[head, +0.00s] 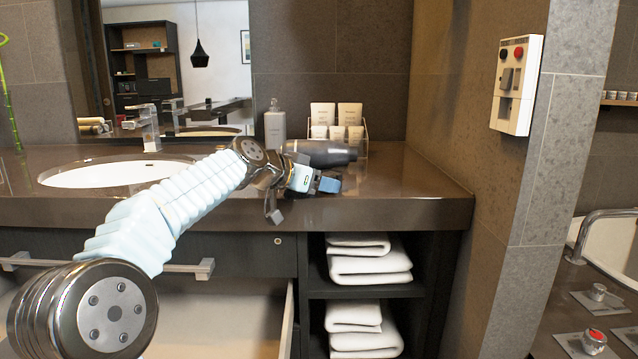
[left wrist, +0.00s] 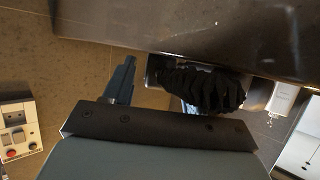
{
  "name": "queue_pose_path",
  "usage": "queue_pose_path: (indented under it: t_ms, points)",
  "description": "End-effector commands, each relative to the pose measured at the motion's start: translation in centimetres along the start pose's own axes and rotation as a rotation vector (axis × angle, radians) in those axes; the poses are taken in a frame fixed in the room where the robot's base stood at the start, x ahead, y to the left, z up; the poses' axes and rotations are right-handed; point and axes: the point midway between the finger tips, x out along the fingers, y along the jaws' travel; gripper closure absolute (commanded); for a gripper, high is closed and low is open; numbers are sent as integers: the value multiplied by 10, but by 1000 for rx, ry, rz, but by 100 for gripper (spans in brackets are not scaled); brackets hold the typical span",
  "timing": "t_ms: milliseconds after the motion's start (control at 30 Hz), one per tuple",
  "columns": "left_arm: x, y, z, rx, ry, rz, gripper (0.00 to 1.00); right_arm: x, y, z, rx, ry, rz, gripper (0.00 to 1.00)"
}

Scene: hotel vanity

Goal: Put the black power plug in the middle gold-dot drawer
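My left gripper (head: 322,183) is low at the counter's front right, in front of the dark hair dryer (head: 325,153). In the left wrist view its two fingers (left wrist: 156,92) stand apart. A black ridged bundle (left wrist: 212,88), perhaps a cord, lies across or beyond the right-hand finger, with a small dark block (left wrist: 158,66) at its end. I cannot tell whether this block is the black plug. A gold dot (head: 278,240) shows on the dark panel below the counter. Beneath it a drawer (head: 225,315) stands open, with its pale inside visible. Whether it is the middle one is unclear. My right gripper is not in view.
The counter (head: 420,190) is clear at the right end. A soap bottle (head: 275,125) and a rack of white tubes (head: 337,120) stand at the back. The sink (head: 112,173) is left. Folded towels (head: 370,262) fill the shelves right of the drawer. A wall panel (head: 516,85) hangs right.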

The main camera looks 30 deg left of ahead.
Motion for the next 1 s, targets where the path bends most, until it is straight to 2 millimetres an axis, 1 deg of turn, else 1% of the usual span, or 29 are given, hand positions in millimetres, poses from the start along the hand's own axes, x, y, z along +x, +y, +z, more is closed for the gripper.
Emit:
queue_pose_path:
  t_ms: [267,367,467,533,700,800,900,1000]
  points:
    - [0,0,-1,0,0,0,42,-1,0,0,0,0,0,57]
    - [-3,0,-6,0,0,0,42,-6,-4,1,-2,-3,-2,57]
    - [-7,0,-18,-1,1,0,42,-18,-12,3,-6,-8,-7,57]
    - [-21,-1,-10,1,3,-4,42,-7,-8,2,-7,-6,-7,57]
    - [-65,0,-10,1,3,-4,42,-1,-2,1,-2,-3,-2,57]
    - [-87,0,-10,1,3,-3,42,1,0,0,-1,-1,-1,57]
    - [-105,0,-11,1,2,-1,42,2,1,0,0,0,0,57]
    - [-118,0,-11,0,1,-1,42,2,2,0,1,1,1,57]
